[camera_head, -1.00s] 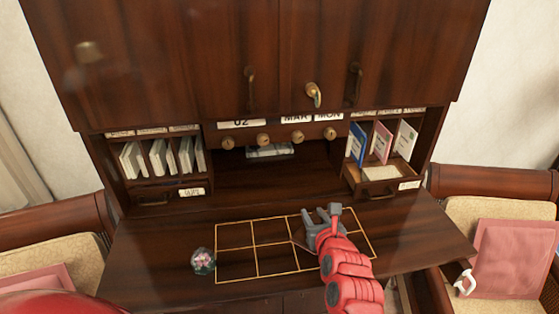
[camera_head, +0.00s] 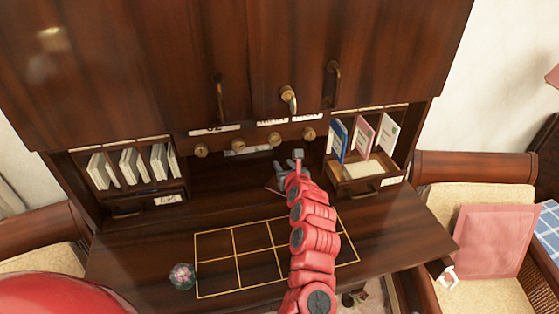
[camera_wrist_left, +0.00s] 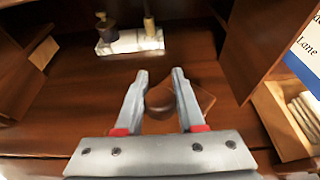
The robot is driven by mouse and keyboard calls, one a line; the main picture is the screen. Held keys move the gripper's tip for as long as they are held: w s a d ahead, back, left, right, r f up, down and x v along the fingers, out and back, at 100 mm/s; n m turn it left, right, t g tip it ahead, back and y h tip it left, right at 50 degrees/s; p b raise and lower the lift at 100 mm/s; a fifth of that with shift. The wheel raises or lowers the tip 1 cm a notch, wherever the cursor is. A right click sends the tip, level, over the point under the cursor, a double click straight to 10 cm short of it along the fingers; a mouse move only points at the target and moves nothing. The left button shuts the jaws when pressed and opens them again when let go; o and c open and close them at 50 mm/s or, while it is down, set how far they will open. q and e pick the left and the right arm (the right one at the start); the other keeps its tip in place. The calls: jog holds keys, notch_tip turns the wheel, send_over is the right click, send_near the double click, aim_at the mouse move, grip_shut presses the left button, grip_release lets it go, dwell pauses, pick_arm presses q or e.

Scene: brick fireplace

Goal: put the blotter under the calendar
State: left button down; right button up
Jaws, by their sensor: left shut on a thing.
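The calendar (camera_head: 255,135) is a wooden strip with white date cards and several round knobs, above the desk's central niche. The blotter (camera_wrist_left: 205,98) is a brown wooden piece with a round knob on a squarish base. My left gripper (camera_wrist_left: 160,75) is shut on its knob, with a finger on each side. In the head view the left gripper (camera_head: 287,165) is at the niche's front right, below and in front of the calendar's right end. There the blotter is mostly hidden by the hand; only a thin edge shows. My right gripper is not in view.
A pale tray (camera_wrist_left: 132,42) with small bottles stands at the niche's back. Letter slots (camera_head: 130,165) flank it on the left, and more slots above an open drawer (camera_head: 365,172) on the right. A glass paperweight (camera_head: 182,276) sits beside the gold grid (camera_head: 235,258).

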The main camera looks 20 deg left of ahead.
pick_arm(q)
jog(key=w+a, duration=0.1)
jog(key=w+p, duration=0.1)
jog(key=w+a, duration=0.1)
jog(key=w, duration=0.1)
jog(key=shift+a+r, duration=0.15)
jog(key=shift+a, duration=0.2)
jog(key=shift+w+a, duration=0.15)
jog(key=shift+w, duration=0.05)
notch_tip(320, 180, down, 3)
jog(key=shift+r+p, duration=0.2)
jog(key=shift+p, duration=0.85)
jog(key=shift+f, duration=0.65)
jog(key=shift+f, duration=0.1)
jog(key=shift+f, duration=0.15)
jog(key=c, duration=0.5)
grip_release()
